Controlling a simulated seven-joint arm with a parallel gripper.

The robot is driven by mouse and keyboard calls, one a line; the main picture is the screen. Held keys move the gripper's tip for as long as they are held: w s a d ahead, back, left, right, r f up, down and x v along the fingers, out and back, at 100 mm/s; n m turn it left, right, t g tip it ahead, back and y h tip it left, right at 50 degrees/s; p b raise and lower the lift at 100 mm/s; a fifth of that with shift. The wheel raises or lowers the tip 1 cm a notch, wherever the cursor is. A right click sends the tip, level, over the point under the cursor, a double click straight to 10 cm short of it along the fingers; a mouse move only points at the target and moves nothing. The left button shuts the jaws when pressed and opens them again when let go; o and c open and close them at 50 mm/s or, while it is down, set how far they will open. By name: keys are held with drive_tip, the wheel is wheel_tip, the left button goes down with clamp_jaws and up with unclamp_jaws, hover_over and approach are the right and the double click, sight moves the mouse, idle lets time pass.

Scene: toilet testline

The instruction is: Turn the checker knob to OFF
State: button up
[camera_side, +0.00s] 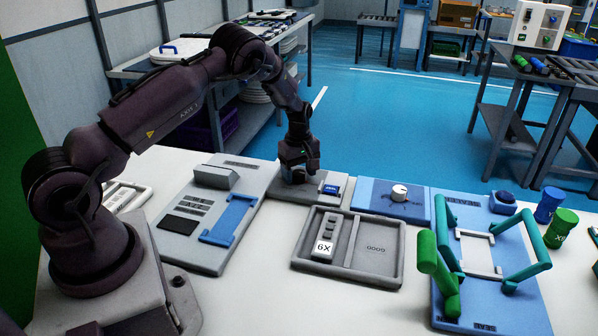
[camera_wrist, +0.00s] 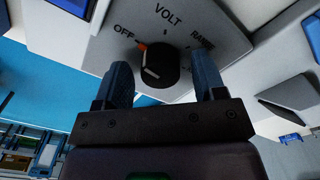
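My gripper (camera_wrist: 162,64) is open, with one blue finger on each side of the knob and gaps visible between fingers and knob. In the side view my gripper (camera_side: 298,177) points down over the left part of the grey checker box (camera_side: 318,199), hiding the knob there.
A grey device with a blue handle (camera_side: 231,218) stands to the left. A blue panel with a white knob (camera_side: 400,193) is to the right. A grey tray (camera_side: 377,262) lies in front, beside a green-handled fixture (camera_side: 447,275).

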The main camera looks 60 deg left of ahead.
sight(299, 172)
drive_tip(key=shift+r, duration=0.1)
wheel_tip(299, 172, up, 13)
idle(0.5)
drive_tip(key=s+d+r+m+t, duration=0.2)
drive_tip(key=s+d+r+m, duration=0.7)
drive_tip(key=s+d, duration=0.2)
drive_tip(key=s+d+r+m+t, duration=0.3)
drive_tip(key=s+d+r+m, duration=0.6)
drive_tip(key=s, duration=0.6)
drive_tip(key=shift+d+r+t, duration=0.3)
drive_tip(key=shift+d+r, duration=0.2)
drive_tip(key=shift+d, duration=0.55)
